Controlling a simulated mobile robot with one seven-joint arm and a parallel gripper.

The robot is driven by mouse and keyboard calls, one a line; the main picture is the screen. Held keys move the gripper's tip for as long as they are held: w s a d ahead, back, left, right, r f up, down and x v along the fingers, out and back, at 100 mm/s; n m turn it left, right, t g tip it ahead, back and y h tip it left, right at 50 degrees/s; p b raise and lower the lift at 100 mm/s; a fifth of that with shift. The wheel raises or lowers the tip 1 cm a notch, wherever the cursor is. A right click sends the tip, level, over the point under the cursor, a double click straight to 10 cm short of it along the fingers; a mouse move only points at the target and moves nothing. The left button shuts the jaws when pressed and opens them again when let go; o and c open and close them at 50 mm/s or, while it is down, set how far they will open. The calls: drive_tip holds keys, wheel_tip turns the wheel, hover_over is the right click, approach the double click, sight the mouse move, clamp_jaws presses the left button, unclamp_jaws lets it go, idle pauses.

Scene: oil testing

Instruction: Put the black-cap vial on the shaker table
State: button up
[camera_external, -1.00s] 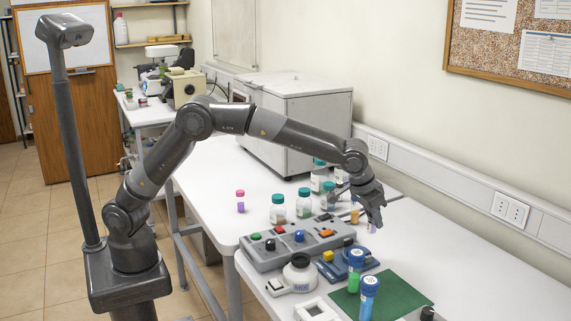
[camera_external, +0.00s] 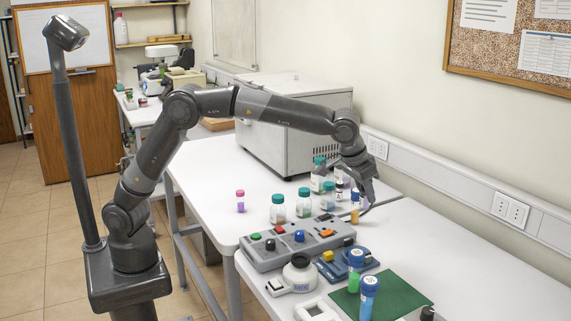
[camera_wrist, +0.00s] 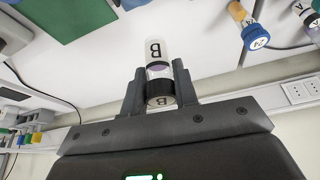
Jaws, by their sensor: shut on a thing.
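My gripper (camera_external: 366,201) is raised over the back part of the right table, beside the orange vial. In the wrist view, my gripper (camera_wrist: 158,84) is shut on the black-cap vial (camera_wrist: 158,56), which has a white label marked B and purple contents. Its black cap sits between the fingers. In the external view the held vial is hard to make out. A low blue device (camera_external: 343,266) with a yellow block stands in front of the grey panel; I cannot tell for sure whether it is the shaker table.
The grey panel (camera_external: 262,256) has several coloured knobs. Teal-cap bottles (camera_external: 304,203) stand behind it. A blue-cap orange vial (camera_wrist: 245,24) is near my gripper. The right table is clear near the wall.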

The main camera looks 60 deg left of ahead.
drive_tip(key=w+a+n, duration=0.1)
drive_tip(key=a+n, duration=0.1)
drive_tip(key=a, duration=2.1)
drive_tip(key=s+a+n+y, duration=0.1)
drive_tip(key=s+a, duration=0.2)
drive_tip(key=a, duration=0.6)
drive_tip(key=s+a, duration=0.3)
drive_tip(key=a, duration=0.5)
drive_tip(key=shift+s+a+f, duration=0.1)
drive_tip(key=shift+f, duration=7.9)
drive_tip(key=shift+f, duration=0.1)
drive_tip(key=o, duration=1)
drive_tip(key=shift+c, duration=0.2)
